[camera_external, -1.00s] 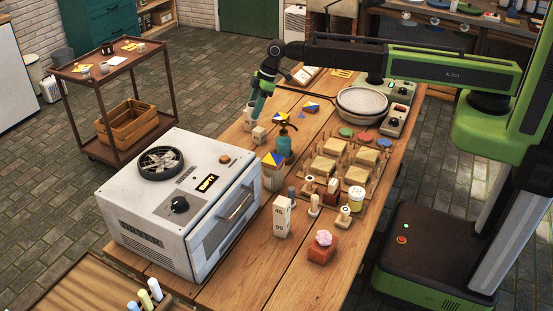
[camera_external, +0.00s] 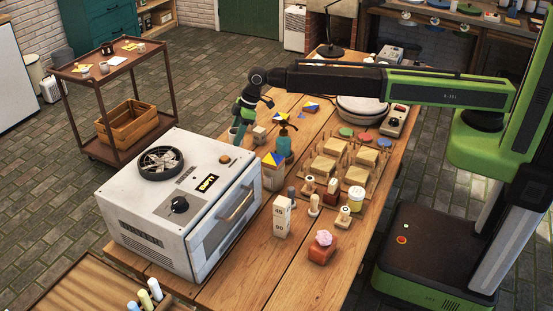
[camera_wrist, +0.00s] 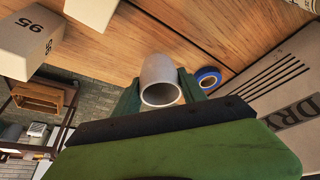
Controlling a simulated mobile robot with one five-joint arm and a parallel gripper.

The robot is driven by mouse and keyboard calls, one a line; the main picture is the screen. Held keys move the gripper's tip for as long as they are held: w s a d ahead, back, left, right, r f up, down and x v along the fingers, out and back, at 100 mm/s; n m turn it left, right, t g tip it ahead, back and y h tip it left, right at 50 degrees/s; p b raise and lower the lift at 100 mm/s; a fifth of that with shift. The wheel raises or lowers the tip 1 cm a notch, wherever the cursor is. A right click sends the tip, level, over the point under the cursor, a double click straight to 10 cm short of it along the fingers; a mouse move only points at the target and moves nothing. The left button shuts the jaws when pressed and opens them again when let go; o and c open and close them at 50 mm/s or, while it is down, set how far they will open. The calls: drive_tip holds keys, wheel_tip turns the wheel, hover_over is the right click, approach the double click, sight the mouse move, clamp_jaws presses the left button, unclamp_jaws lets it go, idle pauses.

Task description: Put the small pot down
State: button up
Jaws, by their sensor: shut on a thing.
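The small pot, a plain grey open cup, shows in the wrist view (camera_wrist: 158,72) between the two green fingers of my gripper (camera_wrist: 159,90). Its round mouth faces the camera. My gripper is shut on it. In the external view my gripper (camera_external: 238,134) points down at the table's far left edge, just behind the white machine. The pot (camera_external: 232,136) shows small beside the fingers, partly hidden. I cannot tell whether its base touches the wooden table (camera_external: 300,275).
The white machine (camera_external: 180,205) stands close in front. A small pale block (camera_external: 259,134) is just right of my gripper. A blue ring (camera_wrist: 208,78) lies near the pot in the wrist view.

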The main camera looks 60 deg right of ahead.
wheel_tip(320, 180, down, 4)
drive_tip(key=b, duration=0.4)
drive_tip(key=shift+f, duration=0.25)
drive_tip(key=shift+r, duration=0.3)
drive_tip(key=shift+f, duration=0.25)
drive_tip(key=o, duration=1.4)
drive_tip(key=shift+r, duration=0.1)
drive_tip(key=shift+r+p, duration=0.3)
drive_tip(key=shift+r, duration=0.05)
drive_tip(key=p+v, duration=1)
drive_tip(key=v, duration=0.1)
drive_tip(key=shift+s+d+r+p, duration=0.15)
drive_tip(key=shift+d+r+p, duration=0.1)
drive_tip(key=shift+p, duration=0.1)
